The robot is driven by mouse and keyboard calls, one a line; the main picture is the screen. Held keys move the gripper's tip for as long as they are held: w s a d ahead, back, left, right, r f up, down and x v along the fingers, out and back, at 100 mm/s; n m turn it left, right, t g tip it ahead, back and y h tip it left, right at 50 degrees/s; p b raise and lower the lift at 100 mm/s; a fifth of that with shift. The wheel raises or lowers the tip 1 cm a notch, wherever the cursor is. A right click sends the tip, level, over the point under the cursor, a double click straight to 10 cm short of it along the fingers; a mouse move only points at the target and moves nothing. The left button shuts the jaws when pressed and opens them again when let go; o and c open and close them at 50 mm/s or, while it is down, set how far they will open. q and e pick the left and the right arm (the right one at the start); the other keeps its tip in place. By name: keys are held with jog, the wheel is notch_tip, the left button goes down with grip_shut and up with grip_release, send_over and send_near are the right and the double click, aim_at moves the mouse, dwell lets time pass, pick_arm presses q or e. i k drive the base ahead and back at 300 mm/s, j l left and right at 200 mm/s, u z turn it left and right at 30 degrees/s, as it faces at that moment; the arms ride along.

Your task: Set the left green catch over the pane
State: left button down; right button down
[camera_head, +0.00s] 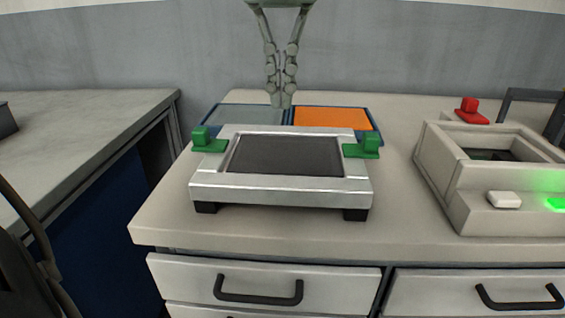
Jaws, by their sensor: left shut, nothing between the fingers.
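A silver frame (282,190) on short black feet stands on the bench, with a dark pane (285,156) in its opening. The left green catch (209,142) sits on the frame's left rim, its raised knob at the outer end. Its inner end stops close to the pane's left edge; I see no clear overlap with the dark area. A second green catch (362,148) sits on the right rim, its inner end at the pane's right edge. My left gripper (285,104) points down behind the frame, shut and empty, apart from both catches. My right gripper is out of view.
A blue-edged tray with a grey panel (245,115) and an orange panel (332,118) lies behind the frame. A pale machine (450,185) with a red knob (470,110) and green light stands right. Bench top is clear in front and between frame and machine.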

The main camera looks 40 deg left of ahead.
aim_at(202, 142)
jog(key=k, duration=1.5)
